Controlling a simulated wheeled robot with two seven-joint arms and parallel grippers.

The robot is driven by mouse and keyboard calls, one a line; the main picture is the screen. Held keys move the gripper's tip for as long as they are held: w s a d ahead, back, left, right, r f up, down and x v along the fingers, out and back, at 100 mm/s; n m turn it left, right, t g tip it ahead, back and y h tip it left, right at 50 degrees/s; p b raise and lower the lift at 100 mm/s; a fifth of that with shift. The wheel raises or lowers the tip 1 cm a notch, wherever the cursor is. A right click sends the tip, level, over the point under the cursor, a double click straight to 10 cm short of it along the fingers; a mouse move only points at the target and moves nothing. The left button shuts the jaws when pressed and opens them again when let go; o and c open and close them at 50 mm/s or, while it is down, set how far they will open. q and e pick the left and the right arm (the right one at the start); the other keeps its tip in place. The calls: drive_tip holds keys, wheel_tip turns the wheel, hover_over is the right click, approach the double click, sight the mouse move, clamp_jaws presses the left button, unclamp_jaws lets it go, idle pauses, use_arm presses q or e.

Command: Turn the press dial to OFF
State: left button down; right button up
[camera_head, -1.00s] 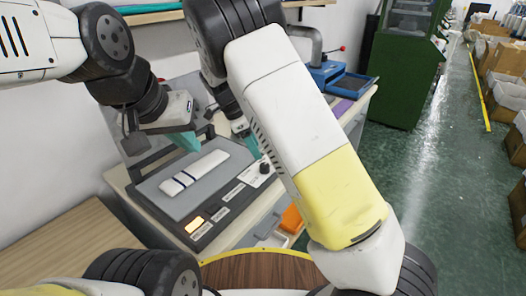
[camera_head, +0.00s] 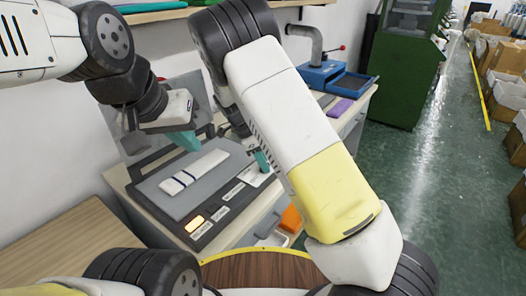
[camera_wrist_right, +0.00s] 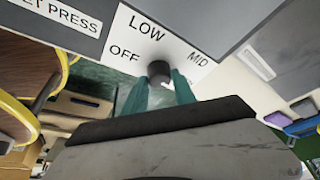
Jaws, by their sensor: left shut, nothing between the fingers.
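The press (camera_head: 233,208) is a dark flat unit on a bench, with a labelled front strip. Its dial (camera_wrist_right: 159,71) is a small dark knob on a white label reading OFF, LOW and MID; which mark it points to I cannot tell. My right gripper (camera_wrist_right: 159,85) has its teal fingers apart, one on each side of the knob; whether they touch it is unclear. In the head view the right fingertips (camera_head: 262,160) cover the dial. My left gripper (camera_head: 190,142) is shut and empty above the press's back part.
A pale knitted strip (camera_head: 193,172) with dark bands lies on the press's grey plate. A blue tool with a tray (camera_head: 340,82) and a purple block (camera_head: 340,107) stand farther along the bench. An orange item (camera_head: 291,218) is below.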

clamp_jaws()
